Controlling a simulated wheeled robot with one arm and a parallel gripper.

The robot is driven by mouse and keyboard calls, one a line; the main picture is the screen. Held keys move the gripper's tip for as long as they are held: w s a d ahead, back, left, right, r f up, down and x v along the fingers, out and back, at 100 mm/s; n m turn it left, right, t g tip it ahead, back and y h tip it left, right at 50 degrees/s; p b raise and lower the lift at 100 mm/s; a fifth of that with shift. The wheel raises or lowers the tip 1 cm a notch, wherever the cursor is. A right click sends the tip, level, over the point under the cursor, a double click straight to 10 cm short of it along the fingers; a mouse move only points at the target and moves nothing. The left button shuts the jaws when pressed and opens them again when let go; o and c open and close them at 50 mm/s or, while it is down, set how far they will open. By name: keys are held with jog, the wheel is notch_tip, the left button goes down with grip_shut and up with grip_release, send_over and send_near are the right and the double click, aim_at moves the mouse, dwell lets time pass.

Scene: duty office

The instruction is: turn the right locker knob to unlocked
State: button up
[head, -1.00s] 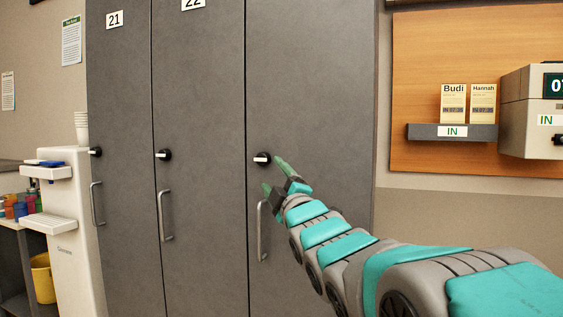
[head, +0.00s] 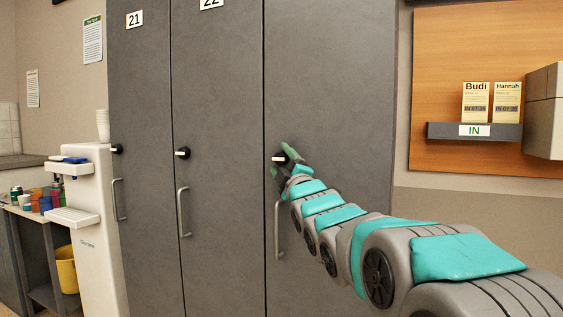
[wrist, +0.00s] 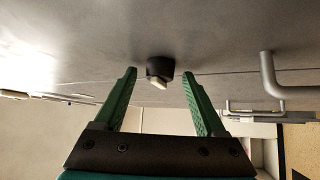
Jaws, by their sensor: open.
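The right locker knob (head: 279,158) is a black disc with a white grip bar on the right-hand locker door (head: 330,100). The bar lies about level in the head view. My gripper (head: 281,158) is at this knob, one finger above it and one below. In the wrist view the knob (wrist: 160,70) shows between and just beyond the two green fingertips of my open gripper (wrist: 160,76). I see clear gaps on both sides, so the fingers are apart from the knob. The gripper partly covers the knob's right side in the head view.
A vertical handle (head: 279,230) sits below the knob; it also shows in the wrist view (wrist: 270,75). The middle locker knob (head: 183,153) and left locker knob (head: 117,149) are to the left. A card rack (head: 475,131) hangs on the wall at right.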

jog(key=shift+c, duration=0.4)
grip_shut()
